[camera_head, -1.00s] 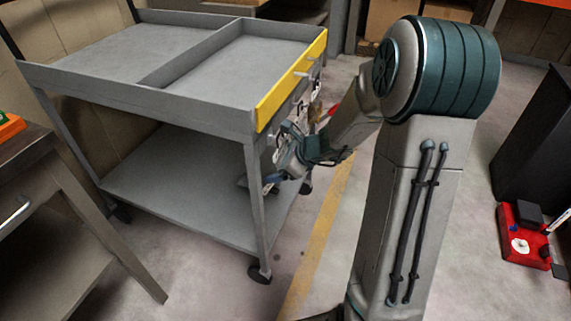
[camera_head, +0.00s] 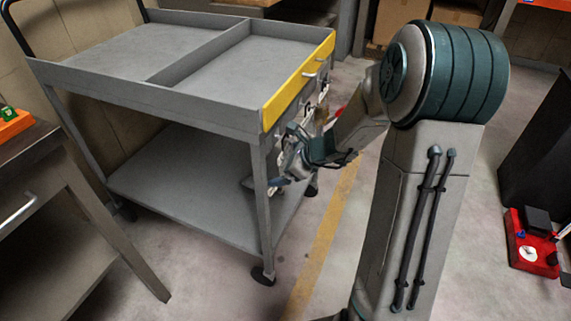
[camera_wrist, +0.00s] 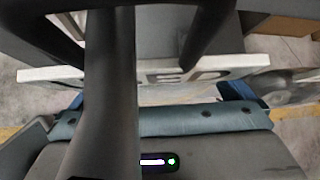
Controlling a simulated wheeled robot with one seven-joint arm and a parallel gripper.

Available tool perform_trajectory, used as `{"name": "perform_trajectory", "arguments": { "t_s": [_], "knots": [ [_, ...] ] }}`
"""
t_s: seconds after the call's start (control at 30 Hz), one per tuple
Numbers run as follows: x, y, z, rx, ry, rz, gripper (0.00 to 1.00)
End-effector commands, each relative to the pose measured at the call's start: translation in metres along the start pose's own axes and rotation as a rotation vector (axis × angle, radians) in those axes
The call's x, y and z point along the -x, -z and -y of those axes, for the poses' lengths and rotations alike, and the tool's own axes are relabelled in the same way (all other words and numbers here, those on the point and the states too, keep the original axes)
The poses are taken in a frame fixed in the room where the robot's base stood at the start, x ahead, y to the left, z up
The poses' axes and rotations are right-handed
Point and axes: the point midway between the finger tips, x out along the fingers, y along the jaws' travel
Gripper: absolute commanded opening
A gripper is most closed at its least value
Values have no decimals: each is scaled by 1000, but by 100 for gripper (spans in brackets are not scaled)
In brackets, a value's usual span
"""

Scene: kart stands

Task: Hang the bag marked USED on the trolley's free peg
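The grey trolley (camera_head: 196,112) stands left of my arm, with a yellow strip (camera_head: 300,80) on its near right end. A short pale peg (camera_head: 311,74) sticks out from the strip. Small pale items (camera_head: 322,104) show below the strip, too small to read. My gripper (camera_head: 277,181) is just below the strip, by the trolley's corner post. In the wrist view, a pale band with dark letters reading about "ED" (camera_wrist: 185,76) lies across the view, apparently the bag marked USED. Dark bars cover part of it. Its hold and the finger gap are unclear.
A workbench (camera_head: 40,160) with an orange item (camera_head: 14,126) stands at left. A dark cabinet (camera_head: 540,150) and a red box (camera_head: 530,243) are at right. Cardboard boxes (camera_head: 400,20) are at the back. Floor with a yellow line (camera_head: 322,235) is clear beside the trolley.

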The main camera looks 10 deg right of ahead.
Motion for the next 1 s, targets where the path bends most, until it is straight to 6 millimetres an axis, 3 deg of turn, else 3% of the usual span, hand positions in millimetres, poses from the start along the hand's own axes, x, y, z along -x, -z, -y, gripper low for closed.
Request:
{"name": "perform_trajectory", "arguments": {
  "t_s": [0.27, 0.7, 1.0],
  "knots": [
    [13, -1, 1, 0, 3, -1, 100],
    [108, -3, 2, -1, 4, -1, 100],
    [138, 0, 0, -1, 1, 0, 100]
  ]
}}
